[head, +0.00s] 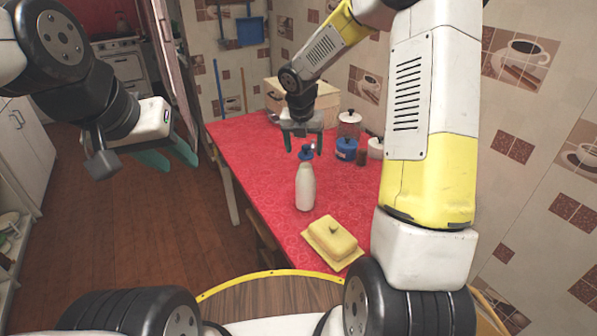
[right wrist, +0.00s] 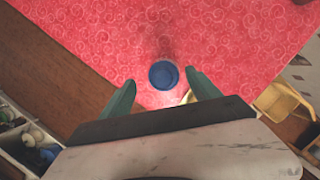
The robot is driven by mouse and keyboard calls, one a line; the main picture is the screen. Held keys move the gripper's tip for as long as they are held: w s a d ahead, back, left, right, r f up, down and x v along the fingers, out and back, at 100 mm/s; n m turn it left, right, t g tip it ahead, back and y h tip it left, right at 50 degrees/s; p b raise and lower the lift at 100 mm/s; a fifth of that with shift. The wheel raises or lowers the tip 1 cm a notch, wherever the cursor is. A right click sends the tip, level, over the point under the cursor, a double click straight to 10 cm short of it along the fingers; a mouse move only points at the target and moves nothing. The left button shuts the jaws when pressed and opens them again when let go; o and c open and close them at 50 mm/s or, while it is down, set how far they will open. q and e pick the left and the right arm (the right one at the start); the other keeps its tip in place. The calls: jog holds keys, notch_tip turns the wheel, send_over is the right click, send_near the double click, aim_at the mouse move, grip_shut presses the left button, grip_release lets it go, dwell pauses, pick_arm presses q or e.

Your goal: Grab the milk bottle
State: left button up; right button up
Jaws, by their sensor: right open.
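The milk bottle (head: 305,187) is white with a blue cap and stands upright on the red patterned table (head: 252,150). My right gripper (head: 304,143) hangs over it with the fingers pointing down, open, at about the height of the cap. In the right wrist view the blue cap (right wrist: 164,75) lies just beyond and between the spread fingertips (right wrist: 160,84). My left gripper (head: 168,158) is to the left, over the floor beside the table, its green fingers apart and empty.
A yellow butter dish (head: 332,238) sits on the table in front of the bottle. The table's left part is clear.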

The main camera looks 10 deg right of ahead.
aim_at(305, 178)
jog(key=x, duration=0.6)
jog(key=shift+d+f, duration=0.25)
jog(key=shift+d, duration=0.05)
jog(key=shift+r, duration=0.1)
grip_shut()
